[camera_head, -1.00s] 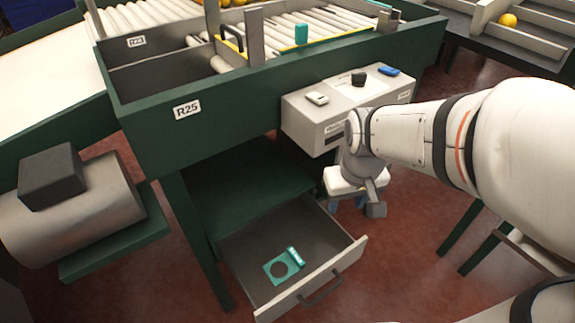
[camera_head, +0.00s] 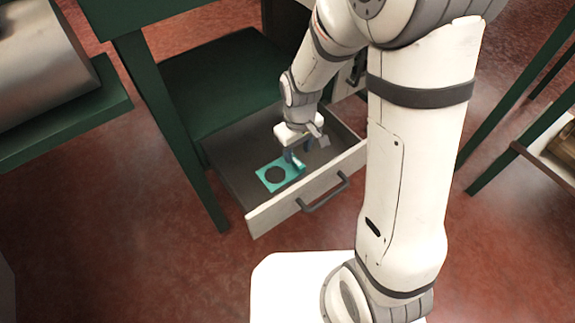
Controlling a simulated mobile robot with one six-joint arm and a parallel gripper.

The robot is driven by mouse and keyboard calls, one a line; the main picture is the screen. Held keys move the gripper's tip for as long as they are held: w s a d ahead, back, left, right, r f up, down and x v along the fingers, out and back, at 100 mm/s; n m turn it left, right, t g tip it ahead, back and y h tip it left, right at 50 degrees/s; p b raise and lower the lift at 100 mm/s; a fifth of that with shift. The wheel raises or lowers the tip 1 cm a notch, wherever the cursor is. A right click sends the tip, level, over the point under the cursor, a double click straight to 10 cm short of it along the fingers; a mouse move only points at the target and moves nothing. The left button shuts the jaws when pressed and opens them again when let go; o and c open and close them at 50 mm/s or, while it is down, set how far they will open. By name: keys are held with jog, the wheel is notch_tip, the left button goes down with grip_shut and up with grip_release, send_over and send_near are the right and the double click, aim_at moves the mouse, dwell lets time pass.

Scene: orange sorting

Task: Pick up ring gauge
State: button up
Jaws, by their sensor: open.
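The ring gauge (camera_head: 289,174) is a flat teal plate with a round hole. It lies on the floor of an open grey drawer (camera_head: 225,160), towards the drawer's front. My gripper (camera_head: 298,159) is inside the drawer space, pointing down over the gauge's right end. Its blue fingers are open. The raised end of the gauge, seen earlier with a light label, is now partly hidden by the fingers. I cannot tell whether the fingers touch it.
The drawer front (camera_head: 270,212) with its dark handle (camera_head: 325,195) stands between the gauge and the open floor. A green table leg (camera_head: 180,135) is left of the drawer, and a green shelf (camera_head: 215,80) is behind it.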

aim_at(296, 161)
notch_tip(296, 161, down, 5)
jog(key=shift+a+r+b, duration=0.1)
jog(key=shift+r+b, duration=0.05)
jog(key=shift+b, duration=0.9)
jog(key=shift+r, duration=0.1)
jog(key=shift+c, duration=0.4)
grip_shut()
